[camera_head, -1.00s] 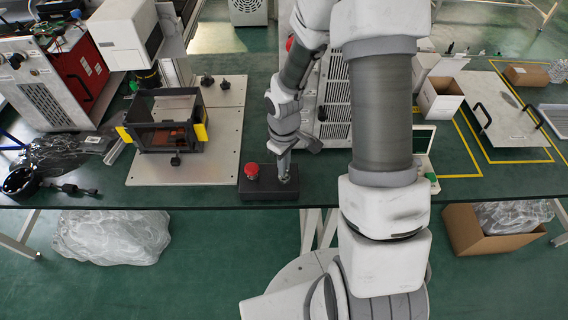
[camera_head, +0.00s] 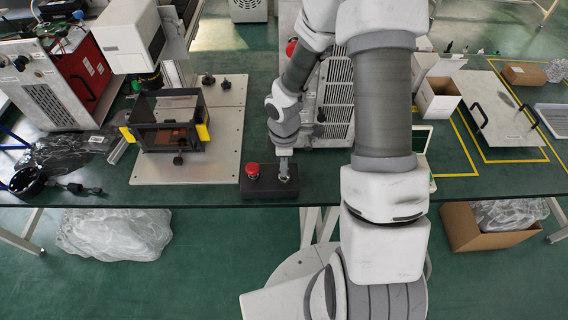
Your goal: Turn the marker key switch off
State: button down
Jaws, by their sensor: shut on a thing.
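A small dark control box (camera_head: 258,189) sits at the front edge of the green bench. A red round button (camera_head: 253,170) is on its left part. My gripper (camera_head: 284,176) points down onto the right part of the box, at the key switch. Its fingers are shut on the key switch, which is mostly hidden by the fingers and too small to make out. Whether the key is at on or off cannot be seen.
A metal plate (camera_head: 225,150) with a black and yellow fixture (camera_head: 168,124) lies left of the box. A vented grey machine (camera_head: 335,100) stands behind my gripper. A white box (camera_head: 438,97) and a handled panel (camera_head: 498,120) are at the right.

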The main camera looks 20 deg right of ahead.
dwell(0.4)
jog(key=c, duration=1)
grip_release()
notch_tip(320, 180, up, 18)
jog(key=p, duration=0.3)
jog(key=shift+f, duration=0.25)
